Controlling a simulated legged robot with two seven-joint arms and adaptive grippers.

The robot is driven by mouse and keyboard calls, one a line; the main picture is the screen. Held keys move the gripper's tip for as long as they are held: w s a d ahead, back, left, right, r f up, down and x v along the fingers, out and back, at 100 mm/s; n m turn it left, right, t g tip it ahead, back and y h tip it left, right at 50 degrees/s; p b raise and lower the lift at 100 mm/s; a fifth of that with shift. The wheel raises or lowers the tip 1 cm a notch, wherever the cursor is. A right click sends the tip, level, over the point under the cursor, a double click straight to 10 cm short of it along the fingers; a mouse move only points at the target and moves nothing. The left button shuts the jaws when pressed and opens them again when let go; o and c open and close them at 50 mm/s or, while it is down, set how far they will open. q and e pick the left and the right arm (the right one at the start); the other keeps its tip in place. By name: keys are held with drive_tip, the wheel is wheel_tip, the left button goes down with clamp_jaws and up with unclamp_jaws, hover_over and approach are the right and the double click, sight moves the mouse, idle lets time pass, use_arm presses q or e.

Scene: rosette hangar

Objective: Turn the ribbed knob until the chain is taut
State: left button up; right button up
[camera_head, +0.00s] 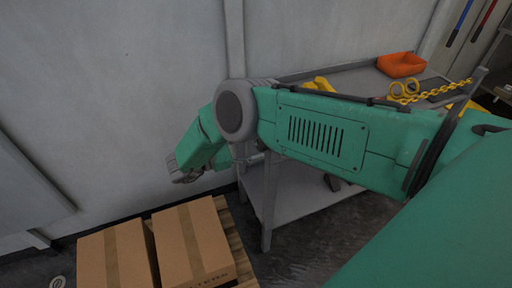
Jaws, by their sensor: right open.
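A yellow chain (436,92) runs along the right part of a grey workbench (345,80), slanting up to a thin grey post at its right end. Whether it is taut or slack is hard to tell at this size. I cannot make out the ribbed knob; my green right arm covers much of the bench. My right gripper (183,175) is at the end of that arm, left of the bench and in front of the wall. It is small, partly hidden by the forearm, open, and far from the chain. My left gripper is out of view.
An orange bin (401,64) stands at the back of the bench. A yellow part (320,84) shows behind my arm. Two cardboard boxes (192,243) sit on a wooden pallet (236,246) below my gripper. A pale wall (120,80) lies behind.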

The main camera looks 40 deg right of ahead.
drive_tip(key=b+v, duration=0.2)
drive_tip(key=v, duration=0.2)
drive_tip(key=shift+a, duration=0.4)
drive_tip(key=shift+w, duration=0.1)
